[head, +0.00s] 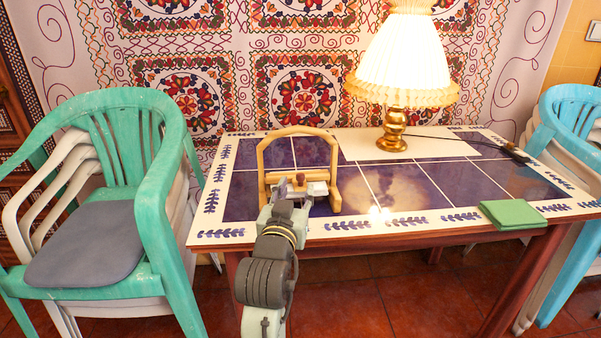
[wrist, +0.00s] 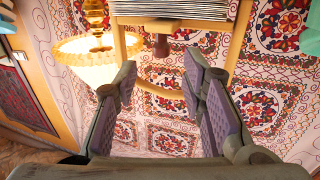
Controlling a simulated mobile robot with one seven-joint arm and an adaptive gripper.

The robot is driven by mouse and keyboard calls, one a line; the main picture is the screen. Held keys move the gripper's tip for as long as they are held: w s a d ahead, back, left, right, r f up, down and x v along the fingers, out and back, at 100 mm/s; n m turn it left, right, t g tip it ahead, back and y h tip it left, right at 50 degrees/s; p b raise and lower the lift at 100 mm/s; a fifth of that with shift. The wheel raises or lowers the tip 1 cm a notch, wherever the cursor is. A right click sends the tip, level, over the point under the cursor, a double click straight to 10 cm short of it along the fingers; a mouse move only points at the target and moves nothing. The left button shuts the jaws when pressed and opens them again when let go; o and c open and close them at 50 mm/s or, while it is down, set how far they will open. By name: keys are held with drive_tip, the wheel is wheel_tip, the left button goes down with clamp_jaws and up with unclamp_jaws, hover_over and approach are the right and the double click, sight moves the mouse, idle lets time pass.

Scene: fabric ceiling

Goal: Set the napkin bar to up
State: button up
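The napkin holder (head: 298,130) is a light wooden frame with a rounded arch, upright near the front left of the tiled table. A low wooden crossbar with a dark red-brown knob (head: 300,178) runs between its posts. In the wrist view the holder appears upside down, with the knob (wrist: 161,46) near the top middle and a stack of white napkins (wrist: 170,8) above it. My gripper (wrist: 160,66) is open and empty, its two fingers apart with the knob between and beyond their tips. In the head view my gripper (head: 300,188) is at the holder's front and hides part of its base.
A lit lamp (head: 395,128) with a brass base stands behind and right of the holder on a white sheet. A dark-handled tool (head: 515,152) and a green cloth (head: 513,213) lie at the table's right. The table middle is clear.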

sight(300, 178)
drive_tip(key=w, duration=0.2)
drive_tip(key=w+d, duration=0.1)
drive_tip(key=w, duration=0.1)
drive_tip(key=w+p, duration=0.1)
drive_tip(key=w, duration=0.2)
drive_tip(key=shift+d, duration=0.15)
drive_tip(key=shift+c, duration=0.3)
clamp_jaws()
idle(0.4)
